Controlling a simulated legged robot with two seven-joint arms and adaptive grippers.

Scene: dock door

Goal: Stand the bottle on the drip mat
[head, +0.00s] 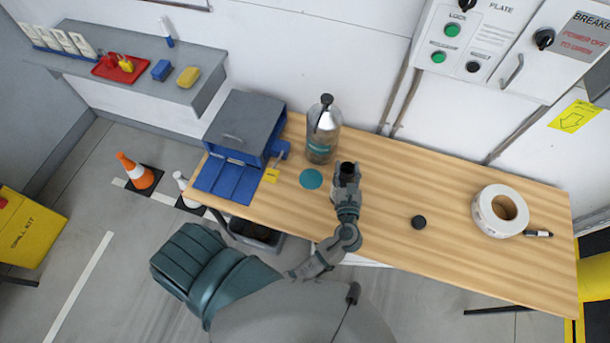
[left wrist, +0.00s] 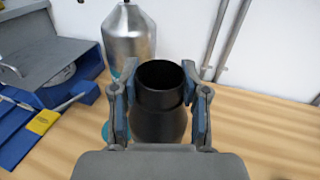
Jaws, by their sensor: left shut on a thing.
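My left gripper (head: 346,182) is shut on a black bottle (head: 348,167), over the middle of the wooden table. In the left wrist view the gripper (left wrist: 159,88) has a finger on each side of the bottle (left wrist: 158,122), whose open mouth faces up; its base is hidden. I cannot tell whether the base touches the table. A round teal drip mat (head: 311,179) lies flat just left of the bottle, apart from it and bare. A sliver of the mat (left wrist: 105,132) shows beside the left finger. My right gripper is not in view.
A silver flask (head: 323,135) with a teal band stands behind the mat. A blue-grey box (head: 243,130) with a yellow tag is to the left. A black cap (head: 418,222), a white tape roll (head: 499,211) and a marker (head: 538,234) lie right on the table (head: 450,190).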

